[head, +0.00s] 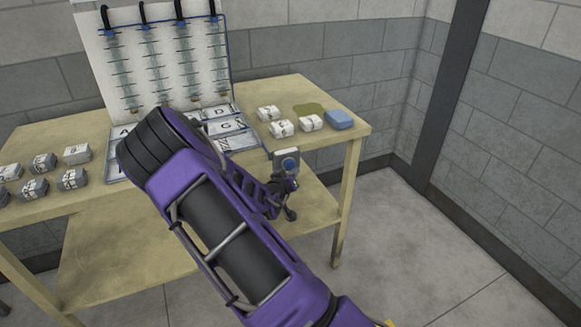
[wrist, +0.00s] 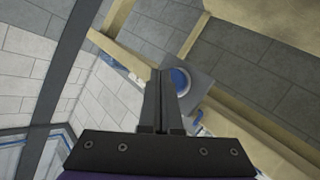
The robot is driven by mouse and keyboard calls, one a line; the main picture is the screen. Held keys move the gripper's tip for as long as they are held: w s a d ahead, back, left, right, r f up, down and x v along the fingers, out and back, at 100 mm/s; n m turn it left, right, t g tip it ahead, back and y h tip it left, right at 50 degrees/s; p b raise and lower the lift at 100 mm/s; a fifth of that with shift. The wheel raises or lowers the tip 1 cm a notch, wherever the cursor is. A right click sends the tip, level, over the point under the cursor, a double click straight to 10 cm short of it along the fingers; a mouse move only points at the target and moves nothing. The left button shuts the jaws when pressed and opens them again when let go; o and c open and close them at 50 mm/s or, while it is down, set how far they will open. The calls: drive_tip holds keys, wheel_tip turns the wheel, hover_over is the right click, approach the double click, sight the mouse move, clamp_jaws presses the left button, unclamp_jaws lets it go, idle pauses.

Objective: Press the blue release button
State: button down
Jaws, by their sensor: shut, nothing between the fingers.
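The blue release button (head: 289,163) is a round blue disc on a small grey box (head: 279,155) at the front edge of the wooden table. In the wrist view the button (wrist: 181,80) sits on the grey box (wrist: 205,82), just right of my fingertips. My gripper (head: 292,183) is shut and empty, just below and in front of the button.
The table (head: 345,125) holds several white labelled blocks (head: 281,128), a blue block (head: 339,119) and a lettered tray (head: 228,142). More grey labelled blocks (head: 73,179) lie on the left. The floor at right is clear.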

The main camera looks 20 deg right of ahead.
drive_tip(key=shift+w, duration=0.15)
idle(0.6)
drive_tip(key=shift+w, duration=0.3)
drive_tip(key=shift+w+b, duration=0.45)
idle(0.7)
drive_tip(key=shift+s, duration=0.9)
drive_tip(key=shift+s, duration=0.1)
drive_tip(key=s, duration=0.4)
drive_tip(key=shift+s+d, duration=0.1)
drive_tip(key=shift+s, duration=0.3)
idle(1.3)
